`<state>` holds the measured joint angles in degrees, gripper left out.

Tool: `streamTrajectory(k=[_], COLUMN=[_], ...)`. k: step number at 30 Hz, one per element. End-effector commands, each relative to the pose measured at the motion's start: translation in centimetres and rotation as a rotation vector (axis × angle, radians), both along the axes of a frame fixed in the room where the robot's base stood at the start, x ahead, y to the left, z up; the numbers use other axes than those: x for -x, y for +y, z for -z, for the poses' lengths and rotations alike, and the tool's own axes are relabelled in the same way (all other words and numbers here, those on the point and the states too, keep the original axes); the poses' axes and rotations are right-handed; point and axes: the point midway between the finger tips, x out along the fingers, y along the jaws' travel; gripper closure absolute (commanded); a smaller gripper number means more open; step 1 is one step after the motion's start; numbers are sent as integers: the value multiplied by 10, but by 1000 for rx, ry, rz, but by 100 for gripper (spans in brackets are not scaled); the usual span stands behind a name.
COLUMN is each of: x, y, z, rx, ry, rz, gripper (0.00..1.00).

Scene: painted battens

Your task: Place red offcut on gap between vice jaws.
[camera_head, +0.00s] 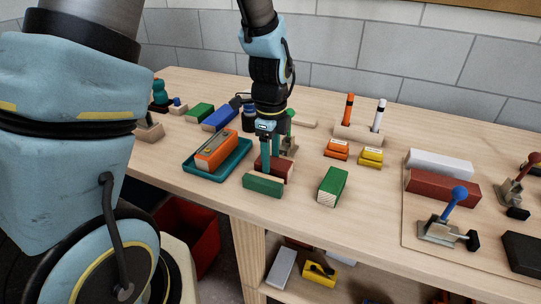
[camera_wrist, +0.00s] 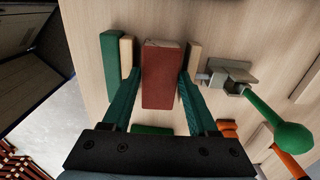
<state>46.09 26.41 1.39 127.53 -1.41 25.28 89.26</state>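The red offcut (camera_wrist: 162,75) is a dark red block between my gripper's teal fingers, which touch its two long sides. My gripper (camera_wrist: 160,72) is shut on it and points down. In the wrist view the block lies over the gap between two pale vice jaws (camera_wrist: 127,55), with a little space on each side. The green-handled clamp (camera_wrist: 230,76) is beside the right jaw. In the head view the red offcut (camera_head: 285,166) shows partly behind the fingers and a green block (camera_head: 263,184). I cannot tell whether it touches the bench.
A green block (camera_wrist: 111,65) stands against the left jaw. A teal tray (camera_head: 236,162) with an orange block is left of the gripper. A green block with a pale end (camera_head: 332,187) is to the right. A marker holder (camera_head: 358,136) stands behind. The bench front edge is close.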

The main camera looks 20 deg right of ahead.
Motion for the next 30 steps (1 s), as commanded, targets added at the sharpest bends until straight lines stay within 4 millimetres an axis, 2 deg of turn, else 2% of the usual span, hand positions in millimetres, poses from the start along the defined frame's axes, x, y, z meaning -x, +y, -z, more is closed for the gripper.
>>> streamTrajectory(k=[1, 3, 9, 21, 25, 30], x=[5, 5, 5, 3, 2, 3], y=[5, 5, 4, 3, 2, 3], z=[10, 9, -11, -97, -115, -126], rx=[-16, -16, -13, -7, -8, -10], ry=[16, 16, 14, 8, 9, 11], rz=[0, 0, 2, 1, 1, 2], gripper=[14, 14, 14, 14, 14, 14])
